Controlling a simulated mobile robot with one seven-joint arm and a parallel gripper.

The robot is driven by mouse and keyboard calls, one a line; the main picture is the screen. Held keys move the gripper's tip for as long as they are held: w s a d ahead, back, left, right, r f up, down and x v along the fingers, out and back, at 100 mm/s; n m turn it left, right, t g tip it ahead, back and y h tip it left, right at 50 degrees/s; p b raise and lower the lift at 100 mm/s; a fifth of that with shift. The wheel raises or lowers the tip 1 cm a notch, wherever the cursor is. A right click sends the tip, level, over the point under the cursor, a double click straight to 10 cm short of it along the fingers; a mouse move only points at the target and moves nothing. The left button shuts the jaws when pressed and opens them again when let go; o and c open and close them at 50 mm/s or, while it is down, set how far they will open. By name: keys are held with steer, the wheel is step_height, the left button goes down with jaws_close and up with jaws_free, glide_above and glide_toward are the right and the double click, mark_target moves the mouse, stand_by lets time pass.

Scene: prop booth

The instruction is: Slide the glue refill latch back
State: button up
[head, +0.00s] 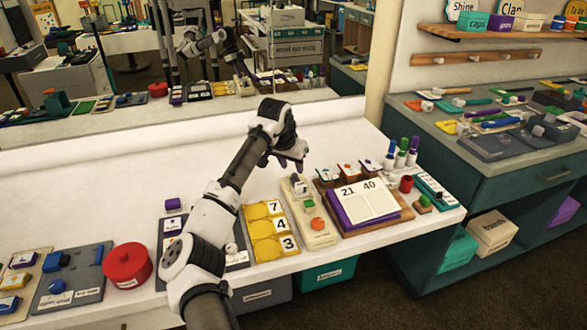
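No label that reads as glue refill is legible in the head view, so I cannot tell for certain which piece is the latch. A cream panel (326,238) on the white table carries a pale raised piece (299,187), a green piece and an orange round knob (318,223); it may be the latch unit. My gripper (292,166) hangs above the table, just behind and above the upper end of this panel, apparently apart from it. Its fingers are small and dark, and I cannot see whether they are open.
Yellow number cards (270,228) lie left of the panel. A book showing 21 and 40 (364,202) lies right, with several capped bottles (401,152) behind. A red round pot (127,265) stands at left. A mirror behind the table reflects the scene. Clear table lies behind the panels.

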mark_target(295, 174)
steer(key=shift+x, duration=2)
jaws_close()
